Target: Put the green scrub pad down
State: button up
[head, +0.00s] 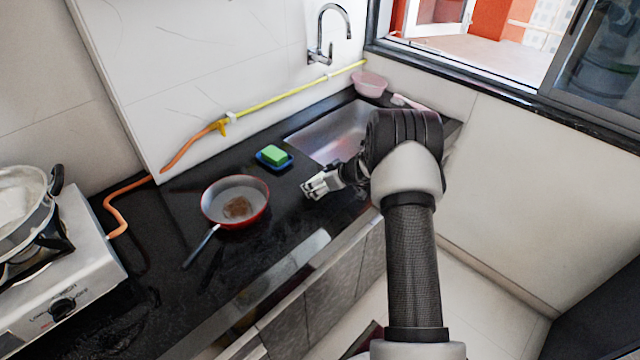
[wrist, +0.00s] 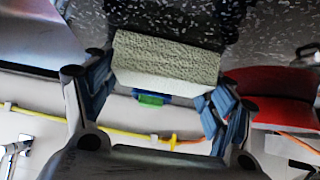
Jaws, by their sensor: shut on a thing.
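The scrub pad (wrist: 166,58) shows in the wrist view as a block with a rough grey-green layer and a pale layer along one side. My gripper (wrist: 160,84) is shut on it, with a blue-grey finger at each end of the pad. In the head view my gripper (head: 316,187) is low over the dark counter, right of the pan and in front of the sink. The pad is hard to make out there. I cannot tell whether it touches the counter.
A bright green block (head: 274,154) sits on a blue dish (head: 287,163) behind my gripper. A red-rimmed pan (head: 225,187) lies to the left, and the sink (head: 330,133) is behind. Dark counter (head: 268,243) is clear between pan and front edge.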

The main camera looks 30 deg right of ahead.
jog(key=o, duration=0.9)
jog(key=shift+f, duration=0.25)
jog(key=shift+r, duration=0.1)
jog(key=shift+r+p, duration=0.45)
jog(key=shift+p, duration=0.3)
jog(key=p+v, duration=0.1)
jog(key=v, duration=1.1)
jog(key=s+a+r+g+y, duration=0.1)
jog(key=s+a+r+g, duration=0.1)
jog(key=s+a+r, duration=0.65)
jog(key=s+a+r+g, duration=0.1)
jog(key=s+a+r, duration=0.4)
jog(key=a+r, duration=0.65)
jog(key=s+a+r+m+h, duration=0.2)
jog(key=s+m+h, duration=0.2)
jog(key=s, duration=1.8)
jog(key=shift+s+a+g, duration=0.2)
jog(key=shift+s+g, duration=0.2)
